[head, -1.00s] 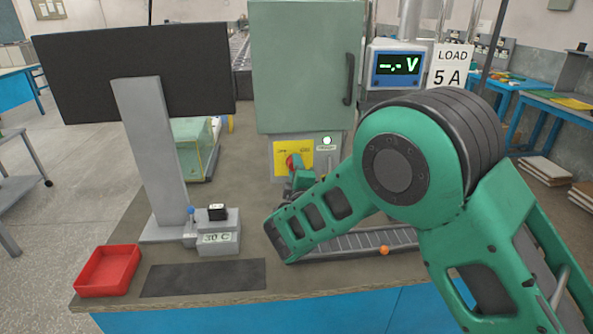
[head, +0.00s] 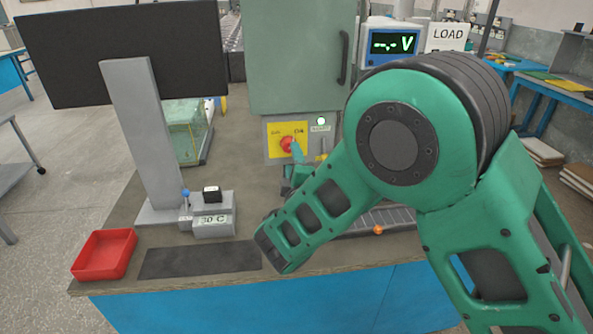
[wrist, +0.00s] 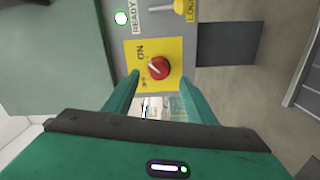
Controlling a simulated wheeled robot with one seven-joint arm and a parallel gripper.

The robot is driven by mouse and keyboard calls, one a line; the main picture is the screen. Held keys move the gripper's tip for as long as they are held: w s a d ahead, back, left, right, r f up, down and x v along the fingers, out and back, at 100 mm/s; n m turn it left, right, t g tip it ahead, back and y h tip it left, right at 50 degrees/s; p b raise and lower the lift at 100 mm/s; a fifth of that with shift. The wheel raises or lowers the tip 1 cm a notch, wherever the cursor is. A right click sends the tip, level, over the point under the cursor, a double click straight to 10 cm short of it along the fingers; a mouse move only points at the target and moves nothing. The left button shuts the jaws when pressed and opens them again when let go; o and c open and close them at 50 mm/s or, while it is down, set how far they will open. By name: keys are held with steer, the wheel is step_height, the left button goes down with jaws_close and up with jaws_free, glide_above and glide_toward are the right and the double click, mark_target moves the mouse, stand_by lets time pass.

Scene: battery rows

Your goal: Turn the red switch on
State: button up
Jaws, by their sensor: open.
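The red switch (head: 286,144) is a round knob on a yellow plate (head: 273,152) low on the grey-green cabinet (head: 300,60). In the wrist view the red switch (wrist: 158,68) carries a white mark slanting to the upper left, toward the ON label (wrist: 140,55). The smaller label below it is blurred. My gripper (wrist: 162,76) is open, its two fingers on either side of the knob in that view; whether they touch it I cannot tell.
A yellow lock part (wrist: 181,6) is beside the plate. The meter (head: 391,43) shows dashes and V. A red tray (head: 104,254), dark mat (head: 200,263) and battery stand (head: 213,221) are on the bench's left.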

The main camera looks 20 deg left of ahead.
steer(key=shift+v, duration=2.3)
steer(key=shift+w, duration=0.1)
